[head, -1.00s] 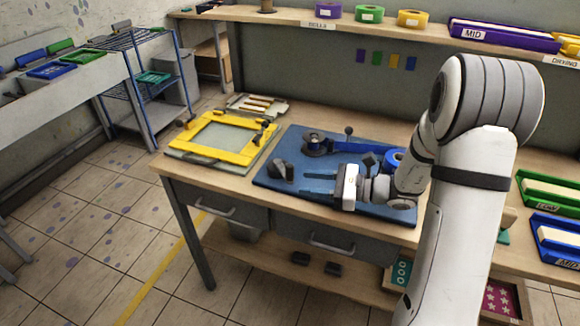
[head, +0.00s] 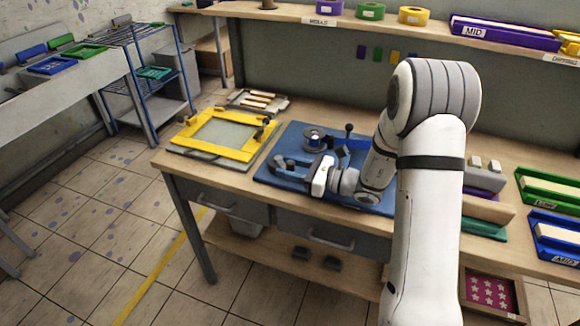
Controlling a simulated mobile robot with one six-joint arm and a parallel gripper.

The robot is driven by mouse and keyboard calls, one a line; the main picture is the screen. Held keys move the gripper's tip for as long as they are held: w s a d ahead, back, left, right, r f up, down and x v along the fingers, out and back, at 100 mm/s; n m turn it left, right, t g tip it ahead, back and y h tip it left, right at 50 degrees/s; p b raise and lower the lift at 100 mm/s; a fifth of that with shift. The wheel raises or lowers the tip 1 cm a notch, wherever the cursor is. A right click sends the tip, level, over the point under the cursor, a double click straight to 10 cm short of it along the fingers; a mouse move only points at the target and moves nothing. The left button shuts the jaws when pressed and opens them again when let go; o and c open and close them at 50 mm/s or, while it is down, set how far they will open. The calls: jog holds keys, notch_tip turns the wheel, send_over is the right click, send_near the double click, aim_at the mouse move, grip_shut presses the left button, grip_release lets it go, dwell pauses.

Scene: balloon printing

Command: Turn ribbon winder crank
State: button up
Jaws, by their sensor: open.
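The ribbon winder is a blue board (head: 268,175) on the wooden table. A dark and blue spool (head: 315,137) stands at its back. An upright post with a black ball knob (head: 348,129) stands right of the spool; it looks like a crank handle, but I cannot tell for sure. My gripper (head: 281,171) is low over the board's left half, with its fingers pointing left, apart and apparently empty. It is in front of the spool and left of the knob. I cannot tell whether the fingers touch anything. My wrist and forearm hide the board's right part.
A yellow-framed screen (head: 218,136) lies left of the board, with a tray of sticks (head: 257,101) behind it. A shelf (head: 285,14) with ribbon rolls runs along the back. Green (head: 553,188) and blue trays (head: 556,238) stand at the right.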

grip_shut()
dwell(0.3)
dwell(0.3)
